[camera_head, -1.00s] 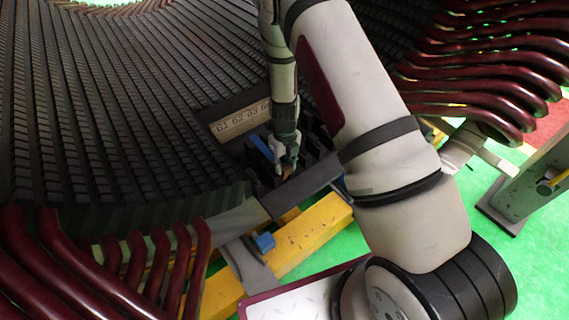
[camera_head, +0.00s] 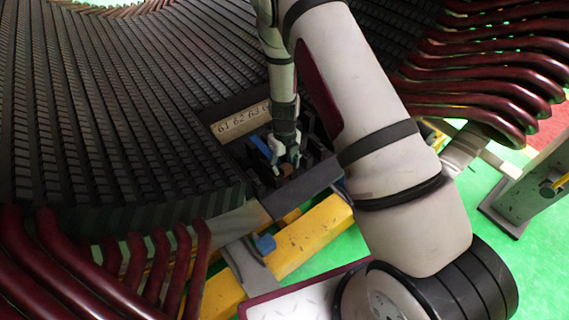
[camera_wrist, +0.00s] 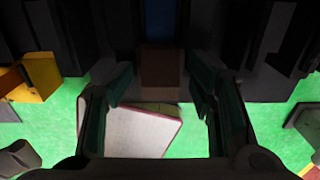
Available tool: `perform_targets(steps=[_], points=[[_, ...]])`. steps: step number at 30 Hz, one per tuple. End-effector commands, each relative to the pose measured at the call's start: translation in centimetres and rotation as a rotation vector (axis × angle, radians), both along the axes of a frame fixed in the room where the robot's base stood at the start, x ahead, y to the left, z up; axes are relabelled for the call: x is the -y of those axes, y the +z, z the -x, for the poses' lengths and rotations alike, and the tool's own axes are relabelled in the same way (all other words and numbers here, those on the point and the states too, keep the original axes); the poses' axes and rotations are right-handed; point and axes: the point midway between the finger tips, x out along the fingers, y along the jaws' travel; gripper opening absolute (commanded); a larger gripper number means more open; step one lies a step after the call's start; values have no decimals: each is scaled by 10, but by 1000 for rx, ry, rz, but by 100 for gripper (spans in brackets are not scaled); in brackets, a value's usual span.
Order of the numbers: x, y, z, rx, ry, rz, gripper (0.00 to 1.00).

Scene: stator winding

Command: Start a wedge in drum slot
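The drum (camera_head: 110,100) is a dark curved stator with long rows of slots. A small brown block, which looks like the wedge (camera_head: 284,170), sits at the dark slot area near the drum's front edge. It also shows in the wrist view (camera_wrist: 161,68), below a dark blue strip. My gripper (camera_head: 287,157) is over this spot. In the wrist view, its two fingers (camera_wrist: 160,84) stand well apart, one on each side of the brown block, with gaps between. How deep the block sits in the slot is too dark to tell.
A numbered tan strip (camera_head: 240,121) lies left of my gripper. A blue piece (camera_head: 261,147) stands beside the gripper. A yellow beam (camera_head: 310,240) runs below the drum's edge. Dark red coil ends (camera_head: 480,70) crowd the right and lower left.

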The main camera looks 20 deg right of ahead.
Motion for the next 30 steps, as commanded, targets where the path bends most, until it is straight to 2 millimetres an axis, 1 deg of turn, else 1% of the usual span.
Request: perform_targets(steps=[1, 6, 10, 14, 18, 24, 27, 30], points=[[0, 1, -3, 7, 0, 1, 51], [0, 2, -3, 9, 1, 1, 51], [0, 12, -5, 12, 2, 1, 51], [-1, 34, -4, 11, 2, 2, 51], [-1, 63, -3, 9, 2, 0, 51], [-1, 99, -1, 5, 2, 0, 51], [0, 110, -1, 3, 2, 0, 51], [0, 117, 0, 2, 1, 0, 51]])
